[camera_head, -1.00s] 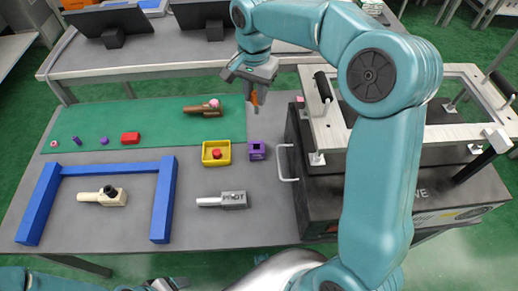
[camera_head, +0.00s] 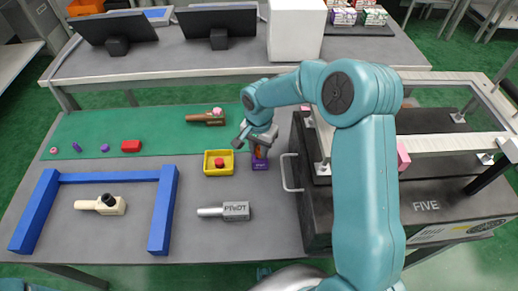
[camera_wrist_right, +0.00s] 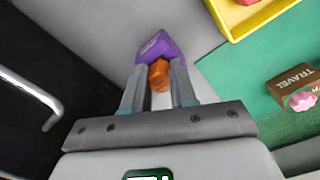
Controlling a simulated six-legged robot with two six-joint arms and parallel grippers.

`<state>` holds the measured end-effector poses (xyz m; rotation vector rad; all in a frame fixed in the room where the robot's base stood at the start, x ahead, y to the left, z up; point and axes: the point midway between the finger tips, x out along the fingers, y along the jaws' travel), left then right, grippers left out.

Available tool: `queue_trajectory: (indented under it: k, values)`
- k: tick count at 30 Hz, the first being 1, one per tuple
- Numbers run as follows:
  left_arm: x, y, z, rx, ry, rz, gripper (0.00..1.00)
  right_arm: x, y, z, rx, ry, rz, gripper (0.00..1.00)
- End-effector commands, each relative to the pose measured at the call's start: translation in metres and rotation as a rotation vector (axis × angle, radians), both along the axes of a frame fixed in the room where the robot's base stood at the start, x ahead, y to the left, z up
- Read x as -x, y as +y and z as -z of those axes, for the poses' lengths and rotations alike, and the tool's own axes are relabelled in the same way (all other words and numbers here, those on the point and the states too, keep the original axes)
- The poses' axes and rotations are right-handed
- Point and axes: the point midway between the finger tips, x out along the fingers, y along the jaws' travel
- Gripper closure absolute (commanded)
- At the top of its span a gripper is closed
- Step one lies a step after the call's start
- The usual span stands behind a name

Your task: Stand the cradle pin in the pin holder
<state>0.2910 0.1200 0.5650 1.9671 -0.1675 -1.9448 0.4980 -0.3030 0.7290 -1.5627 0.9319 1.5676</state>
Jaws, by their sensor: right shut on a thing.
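My right gripper (camera_head: 258,147) is shut on the orange cradle pin (camera_head: 259,153), with its fingers pointing down at the purple pin holder (camera_head: 260,165). In the right wrist view the orange pin (camera_wrist_right: 159,77) sits between the two grey fingers (camera_wrist_right: 160,84). The purple holder (camera_wrist_right: 157,45) is right at the fingertips there. The pin's lower end is hidden, so I cannot tell whether it is inside the holder or just above it. My left gripper is not in view.
A yellow tray (camera_head: 206,170) with a red piece stands just left of the holder. A black machine (camera_head: 314,225) with a silver handle (camera_head: 286,172) is close on the right. A brown lever block (camera_head: 205,119) lies behind; a grey PILOT fixture (camera_head: 236,210) lies in front.

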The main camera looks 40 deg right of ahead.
Motion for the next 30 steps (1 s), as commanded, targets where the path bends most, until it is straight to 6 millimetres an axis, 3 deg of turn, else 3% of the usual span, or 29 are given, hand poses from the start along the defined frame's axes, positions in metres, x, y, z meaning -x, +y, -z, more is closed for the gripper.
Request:
queue_trajectory:
  k: [10,11,13,23,26,30]
  values:
    - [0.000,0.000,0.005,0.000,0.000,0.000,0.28,0.000,0.000,0.006,0.000,-0.001,0.000,1.00]
    - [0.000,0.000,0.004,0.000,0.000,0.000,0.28,0.000,0.000,0.005,0.000,-0.001,0.000,0.70]
    - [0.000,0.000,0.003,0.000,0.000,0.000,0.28,0.000,0.000,0.004,0.000,-0.001,0.000,0.48]
    - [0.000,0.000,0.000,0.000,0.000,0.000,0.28,0.000,0.000,0.001,0.000,-0.001,0.000,0.48]
    - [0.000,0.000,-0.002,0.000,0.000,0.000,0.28,-0.001,0.000,-0.010,0.001,-0.004,0.000,0.48]
    - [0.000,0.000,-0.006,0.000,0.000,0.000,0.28,-0.001,0.000,-0.041,0.001,-0.006,0.000,0.48]
